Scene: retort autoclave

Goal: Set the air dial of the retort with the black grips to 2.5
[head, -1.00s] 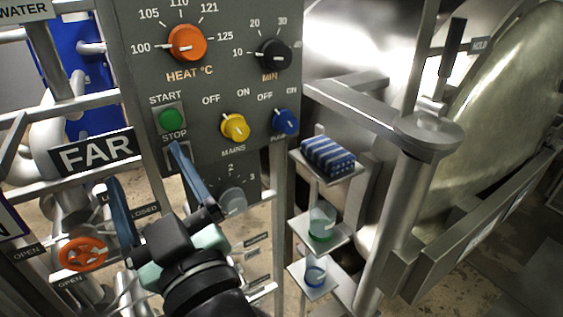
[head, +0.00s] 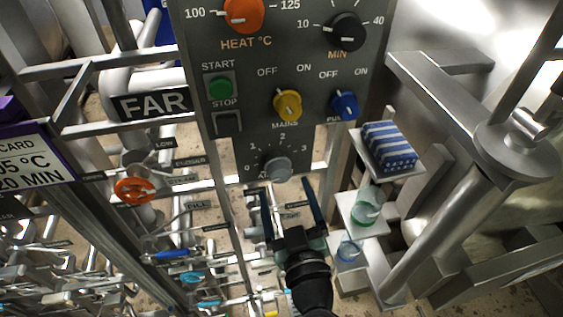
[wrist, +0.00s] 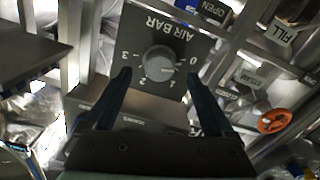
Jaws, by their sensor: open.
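The air dial (head: 278,170) is a round grey knob at the bottom of the grey control panel (head: 240,125), on a scale from 0 to 3. In the wrist view the dial (wrist: 160,60) shows under the words AIR BAR, with the panel turned upside down. I cannot surely read where its pointer stands. My gripper (head: 287,188) is open and empty, just below the dial in the head view, its two blue fingers pointing up towards it. In the wrist view the fingertips (wrist: 158,76) lie to either side of the dial, apparently short of it. No black grip shows now.
Above the dial are the yellow mains knob (head: 288,105), blue knob (head: 344,105) and green start button (head: 220,88). An orange valve wheel (head: 134,190) is at left. Small shelves with a striped block (head: 389,147) and a green-bottomed cup (head: 367,206) stand close at right.

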